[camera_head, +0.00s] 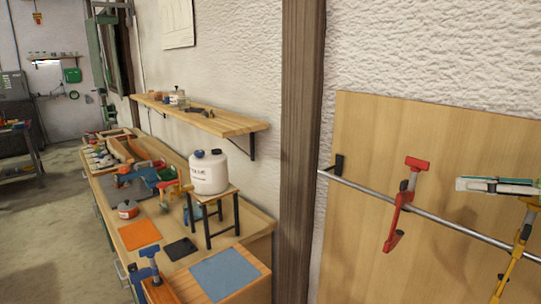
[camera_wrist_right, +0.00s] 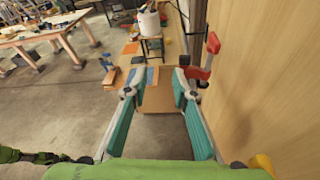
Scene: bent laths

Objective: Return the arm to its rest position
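My right gripper (camera_head: 462,184) reaches in from the right edge of the head view, in front of the wooden panel and above the rail. In the right wrist view, its two teal fingers (camera_wrist_right: 155,84) stand well apart with nothing between them. The rest of the right arm is out of the head view. A red clamp (camera_head: 403,205) hangs on the rail to the left of the gripper, apart from it. A yellow clamp (camera_head: 519,246) hangs just below the gripper; whether they touch is hard to tell. My left gripper does not show.
The metal rail (camera_head: 447,222) runs along the wooden panel (camera_head: 372,130). A dark post (camera_head: 302,150) stands left of it. The workbench (camera_head: 258,228) holds a white glue container (camera_head: 208,176) on a small stand, coloured mats and tools. A shelf (camera_head: 222,123) juts from the wall. Open floor lies left.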

